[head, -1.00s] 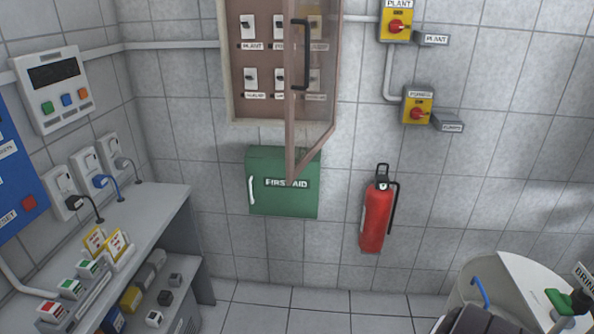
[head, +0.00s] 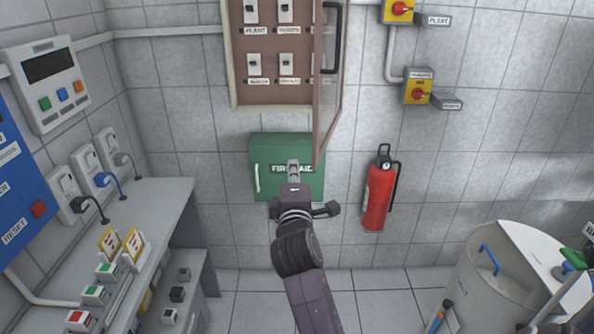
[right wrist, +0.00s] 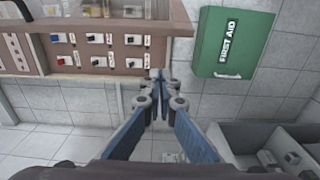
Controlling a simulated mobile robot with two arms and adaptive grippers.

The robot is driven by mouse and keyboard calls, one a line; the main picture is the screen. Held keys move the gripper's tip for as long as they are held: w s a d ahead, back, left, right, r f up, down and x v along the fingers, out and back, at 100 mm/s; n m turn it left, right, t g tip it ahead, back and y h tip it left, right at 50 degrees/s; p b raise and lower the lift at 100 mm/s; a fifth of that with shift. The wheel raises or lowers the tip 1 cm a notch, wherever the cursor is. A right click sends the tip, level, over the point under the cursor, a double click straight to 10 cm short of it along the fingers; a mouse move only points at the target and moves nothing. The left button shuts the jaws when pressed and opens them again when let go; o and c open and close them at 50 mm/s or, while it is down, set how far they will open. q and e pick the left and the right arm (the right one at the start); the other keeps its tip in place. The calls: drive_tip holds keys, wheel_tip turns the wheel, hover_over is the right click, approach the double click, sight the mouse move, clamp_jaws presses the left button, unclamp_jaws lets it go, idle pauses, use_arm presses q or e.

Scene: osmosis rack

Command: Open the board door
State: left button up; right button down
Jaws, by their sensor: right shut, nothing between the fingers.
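The board (head: 236,60) is a brown wall cabinet with labelled switches at the top of the head view. Its clear, brown-framed door (head: 319,130) stands swung out toward me on the right side, nearly edge-on. The door's black handle (head: 338,40) is on the panel. My right gripper (head: 293,166) is shut and empty, in front of the green first aid box and below the board, to the left of the door's lower corner. In the right wrist view its fingers (right wrist: 158,78) meet, with the board's switches at upper left. My left gripper is out of view.
The green first aid box (head: 262,178) is on the wall behind my right gripper. A red fire extinguisher (head: 376,195) hangs to its right. A grey bench (head: 165,195) fills the left side, and a pale tank (head: 490,272) stands at lower right. Floor between is clear.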

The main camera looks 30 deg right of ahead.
drive_tip(key=w+d+p, duration=0.2)
drive_tip(key=d+p, duration=0.1)
drive_tip(key=d, duration=0.2)
drive_tip(key=shift+w+d, duration=0.3)
drive_tip(key=shift+w, duration=0.1)
drive_tip(key=shift+w+d, duration=0.1)
